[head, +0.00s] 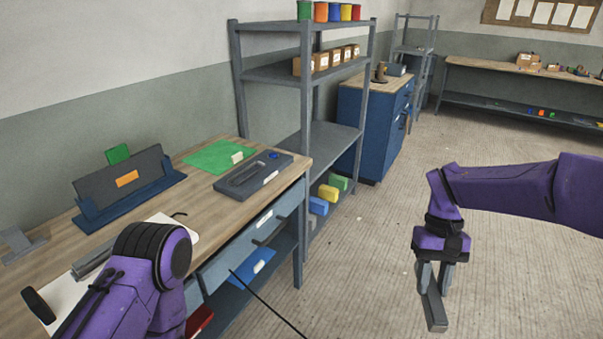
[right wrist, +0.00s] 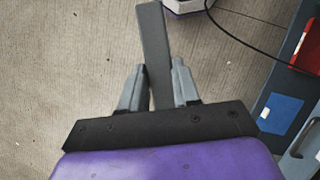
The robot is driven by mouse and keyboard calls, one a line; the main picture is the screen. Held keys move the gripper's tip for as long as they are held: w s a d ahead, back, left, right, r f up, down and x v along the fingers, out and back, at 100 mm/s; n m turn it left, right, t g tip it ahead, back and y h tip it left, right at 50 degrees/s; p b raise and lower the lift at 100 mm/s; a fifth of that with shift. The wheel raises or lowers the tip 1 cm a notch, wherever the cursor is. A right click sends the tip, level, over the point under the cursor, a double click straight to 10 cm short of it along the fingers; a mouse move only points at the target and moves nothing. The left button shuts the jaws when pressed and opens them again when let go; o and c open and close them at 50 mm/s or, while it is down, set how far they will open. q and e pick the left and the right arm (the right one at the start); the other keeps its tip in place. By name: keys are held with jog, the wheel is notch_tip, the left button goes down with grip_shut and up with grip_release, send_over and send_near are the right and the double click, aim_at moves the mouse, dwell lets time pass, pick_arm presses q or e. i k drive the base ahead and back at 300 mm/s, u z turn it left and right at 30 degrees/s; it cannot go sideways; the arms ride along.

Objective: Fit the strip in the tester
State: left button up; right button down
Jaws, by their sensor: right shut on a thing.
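The strip (head: 434,312) is a dark grey flat bar. My right gripper (head: 435,280) is shut on it and holds it out over the floor, to the right of the bench and away from it. In the right wrist view the strip (right wrist: 153,45) stands out between the two grey fingers (right wrist: 158,85), slightly tilted. What looks like the tester (head: 253,174) is a flat dark grey block with a long recess, a blue knob and a pale label, on the bench's right end. My left arm reaches over the bench at lower left; its gripper does not show.
The wooden bench (head: 206,203) also carries a green mat (head: 210,156), a blue stand (head: 128,196) with a dark panel, and a white sheet (head: 184,226). A grey shelf rack (head: 280,73) and a blue cabinet (head: 372,132) stand beyond. The floor around my right gripper is clear.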

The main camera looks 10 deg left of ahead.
aim_at(247, 175)
jog(key=z, duration=0.8)
jog(key=i, duration=3.45)
jog(key=u, duration=4.55)
